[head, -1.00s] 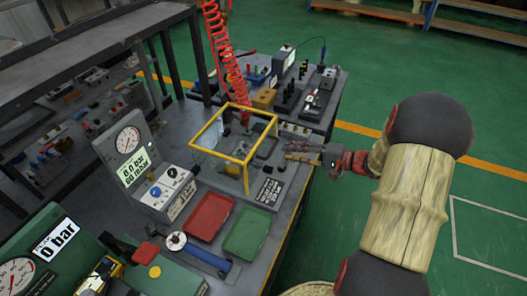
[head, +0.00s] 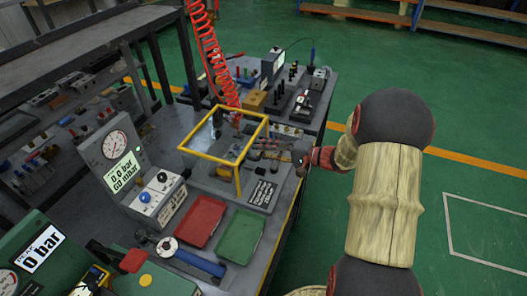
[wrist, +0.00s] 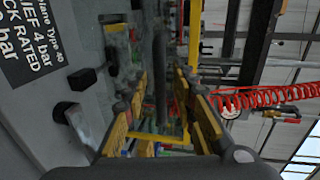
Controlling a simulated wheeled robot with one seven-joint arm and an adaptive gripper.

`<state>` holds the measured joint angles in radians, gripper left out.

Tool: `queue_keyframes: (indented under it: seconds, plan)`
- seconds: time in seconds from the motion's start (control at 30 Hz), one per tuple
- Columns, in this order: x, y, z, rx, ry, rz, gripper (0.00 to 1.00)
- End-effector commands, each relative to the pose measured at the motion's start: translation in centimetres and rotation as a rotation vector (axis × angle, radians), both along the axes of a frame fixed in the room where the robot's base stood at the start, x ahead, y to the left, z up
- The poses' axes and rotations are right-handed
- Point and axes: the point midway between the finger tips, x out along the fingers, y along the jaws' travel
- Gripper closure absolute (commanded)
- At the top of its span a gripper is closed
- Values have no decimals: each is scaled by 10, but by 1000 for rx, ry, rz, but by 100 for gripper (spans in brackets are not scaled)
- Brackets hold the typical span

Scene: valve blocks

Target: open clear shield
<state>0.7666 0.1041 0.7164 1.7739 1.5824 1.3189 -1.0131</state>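The clear shield (head: 209,157) is a see-through box with a yellow frame, standing lowered over a grey fixture on the bench. Its yellow bar also shows upright in the wrist view (wrist: 194,38). My gripper (head: 268,151) is at the right side of the shield, low beside the fixture, fingers pointing left towards it. In the wrist view my gripper (wrist: 163,90) has its two yellow-padded fingers apart, with nothing clamped between them. A dark grey bar (wrist: 160,70) shows beyond and between the fingertips. Whether a finger touches the frame I cannot tell.
A red tray (head: 201,222) and a green tray (head: 241,235) lie in front of the shield. A gauge box (head: 117,155) stands left. A coiled red hose (head: 208,50) hangs behind. A black label plate (head: 262,193) sits by the near right corner. Green floor is free to the right.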

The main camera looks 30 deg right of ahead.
Motion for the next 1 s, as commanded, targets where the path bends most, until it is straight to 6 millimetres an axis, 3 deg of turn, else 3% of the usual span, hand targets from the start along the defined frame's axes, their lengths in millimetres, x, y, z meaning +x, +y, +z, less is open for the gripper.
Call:
queue_keyframes:
  seconds: [0.07, 0.57, 1.0]
  plan:
    - [0, 0, 0, 0, 0, 0, 73]
    - [0, 0, 0, 0, 0, 1, 100]
    - [-1, 0, -1, 0, 2, 1, 100]
